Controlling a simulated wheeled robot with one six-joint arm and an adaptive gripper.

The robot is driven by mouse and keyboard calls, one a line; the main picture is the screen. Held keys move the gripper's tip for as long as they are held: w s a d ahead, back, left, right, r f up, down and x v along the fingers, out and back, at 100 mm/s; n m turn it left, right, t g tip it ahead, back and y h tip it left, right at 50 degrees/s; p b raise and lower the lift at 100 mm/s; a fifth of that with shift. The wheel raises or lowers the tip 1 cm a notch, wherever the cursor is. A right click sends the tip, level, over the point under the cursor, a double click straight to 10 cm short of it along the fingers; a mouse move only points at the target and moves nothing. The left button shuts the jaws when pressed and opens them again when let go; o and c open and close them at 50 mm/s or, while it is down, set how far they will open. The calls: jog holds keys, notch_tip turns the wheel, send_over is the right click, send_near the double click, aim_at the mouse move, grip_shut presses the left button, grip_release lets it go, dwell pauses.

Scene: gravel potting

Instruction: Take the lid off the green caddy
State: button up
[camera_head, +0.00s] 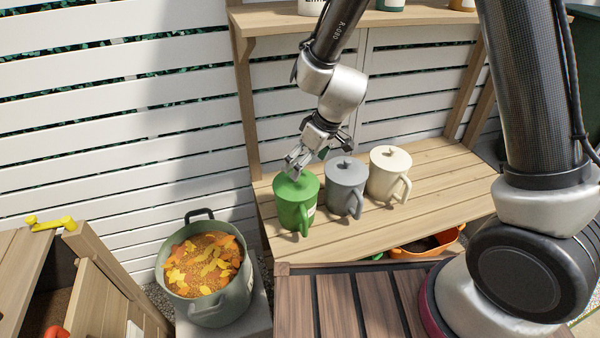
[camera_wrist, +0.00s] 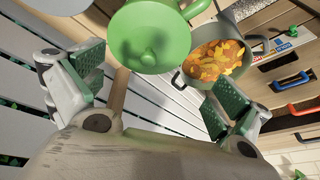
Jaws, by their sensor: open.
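The green caddy (camera_head: 294,211) stands on the wooden bench at the left end of a row of caddies. Its round green lid (camera_head: 305,182) is on top, with the knob partly hidden by my gripper in the head view. My gripper (camera_head: 297,166) is just above the lid, with its fingers apart. In the wrist view the lid (camera_wrist: 170,40) and its knob (camera_wrist: 149,57) show at the top, beyond the open fingers of my gripper (camera_wrist: 160,88). Nothing is between the fingers, and the lid appears apart from them.
A grey caddy (camera_head: 345,187) and a cream caddy (camera_head: 388,174), both lidded, stand close to the right on the bench (camera_head: 425,213). A grey-green pot (camera_head: 222,307) with orange and yellow leaves stands lower left. A shelf (camera_head: 400,17) is above the bench.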

jog(key=shift+n+t, duration=0.4)
jog(key=shift+n, duration=0.3)
jog(key=x, duration=0.4)
jog(key=w+x, duration=0.1)
jog(key=x, duration=0.3)
jog(key=shift+w+d+r, duration=0.15)
jog(key=shift+r, duration=0.15)
jog(key=c, duration=1.5)
jog(key=shift+c, duration=0.7)
